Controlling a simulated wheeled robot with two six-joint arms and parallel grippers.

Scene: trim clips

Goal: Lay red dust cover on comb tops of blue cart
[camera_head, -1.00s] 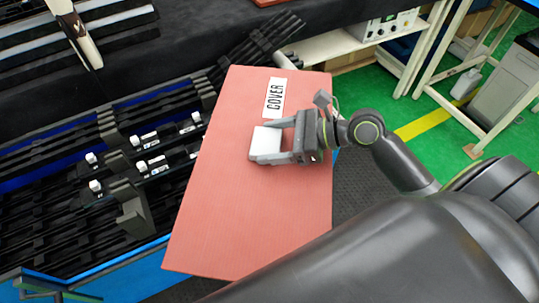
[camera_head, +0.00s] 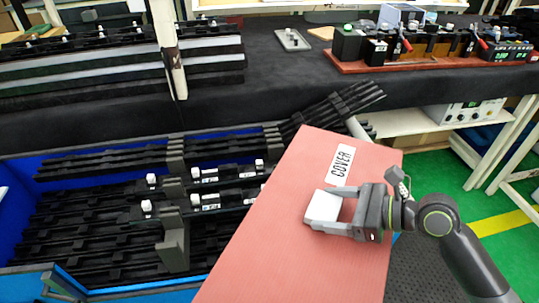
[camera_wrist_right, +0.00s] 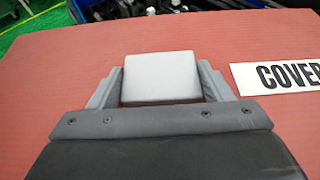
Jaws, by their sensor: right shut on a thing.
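The red dust cover (camera_head: 300,255) is a flat panel with a white COVER label (camera_head: 342,165) and a white block handle (camera_head: 323,206). My right gripper (camera_head: 326,212) is shut on the handle; the wrist view also shows the handle (camera_wrist_right: 160,78) between the fingers, with the red panel (camera_wrist_right: 60,80) around it. The blue cart (camera_head: 110,294) stands at the left, with rows of black combs (camera_head: 90,215) and several white-knobbed clips inside. The cover is tilted at the cart's right side and hides part of it. My left gripper is not in view.
A black-topped bench (camera_head: 285,75) runs behind the cart, with a red-brown tray (camera_head: 430,62) of devices on it. A pale post (camera_head: 166,50) rises behind the cart. Green floor (camera_head: 480,200) is open at the right.

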